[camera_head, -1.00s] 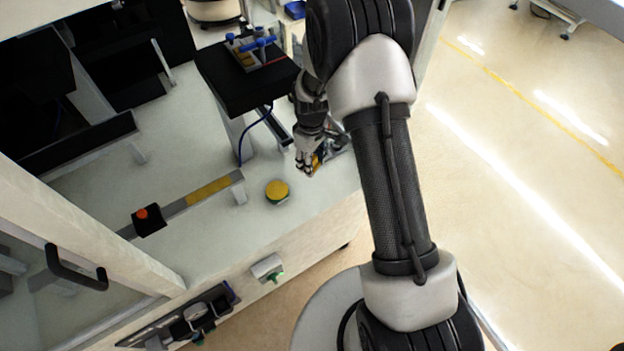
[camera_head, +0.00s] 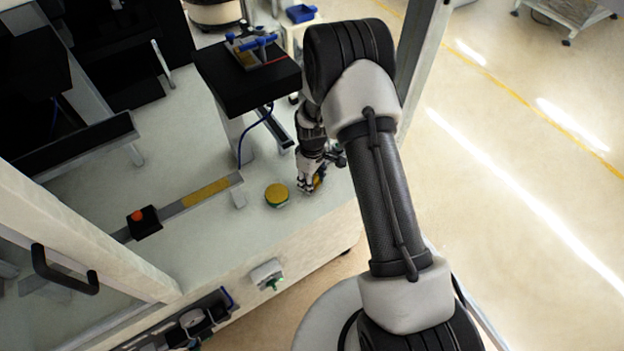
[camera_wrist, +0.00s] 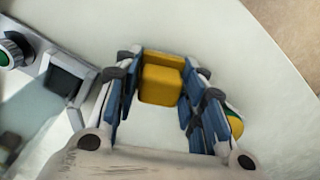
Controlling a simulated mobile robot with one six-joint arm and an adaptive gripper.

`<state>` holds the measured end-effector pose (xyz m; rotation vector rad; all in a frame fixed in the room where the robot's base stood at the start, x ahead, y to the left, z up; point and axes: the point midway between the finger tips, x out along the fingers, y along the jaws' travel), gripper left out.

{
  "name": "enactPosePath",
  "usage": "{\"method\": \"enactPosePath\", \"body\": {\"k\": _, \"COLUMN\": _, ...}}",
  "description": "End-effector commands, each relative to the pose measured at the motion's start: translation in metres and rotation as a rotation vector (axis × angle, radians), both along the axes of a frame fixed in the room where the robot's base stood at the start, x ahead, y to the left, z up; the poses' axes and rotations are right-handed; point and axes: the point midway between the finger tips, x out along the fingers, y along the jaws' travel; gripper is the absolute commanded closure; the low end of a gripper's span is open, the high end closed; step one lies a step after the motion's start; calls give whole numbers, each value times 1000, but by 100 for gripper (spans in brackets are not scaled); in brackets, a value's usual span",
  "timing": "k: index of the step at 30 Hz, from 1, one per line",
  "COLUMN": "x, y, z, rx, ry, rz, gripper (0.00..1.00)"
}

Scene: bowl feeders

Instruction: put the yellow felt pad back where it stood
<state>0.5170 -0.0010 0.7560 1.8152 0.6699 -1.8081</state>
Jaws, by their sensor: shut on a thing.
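The yellow felt pad (camera_wrist: 162,80) shows as a yellow block between my gripper's blue-padded fingers in the wrist view. My gripper (camera_head: 314,186) is shut on it, above the pale bench top near its front edge. In the head view only a sliver of the pad (camera_head: 319,181) shows beside the fingers. Whether the pad touches the bench I cannot tell. A round yellow-topped thing with a green side (camera_head: 277,194) sits on the bench just left of my gripper. It also shows partly behind the right finger in the wrist view (camera_wrist: 236,124).
A grey device with a green-centred knob (camera_wrist: 12,52) lies left of the fingers in the wrist view. A black raised platform (camera_head: 247,82) stands behind my gripper. A rail with a yellow strip (camera_head: 206,190) and a red-buttoned black box (camera_head: 144,221) lie left. Bare bench lies in front.

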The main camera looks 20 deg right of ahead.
Motion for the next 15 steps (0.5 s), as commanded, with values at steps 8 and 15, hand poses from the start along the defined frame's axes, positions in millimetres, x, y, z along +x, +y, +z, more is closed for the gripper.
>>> {"method": "enactPosePath", "body": {"k": 8, "x": 0, "y": 0, "z": -2, "rx": -1, "ry": 1, "rz": 0, "gripper": 48}}
{"method": "enactPosePath", "body": {"k": 15, "x": 0, "y": 0, "z": -2, "rx": 0, "ry": 0, "rz": 0, "gripper": 43}}
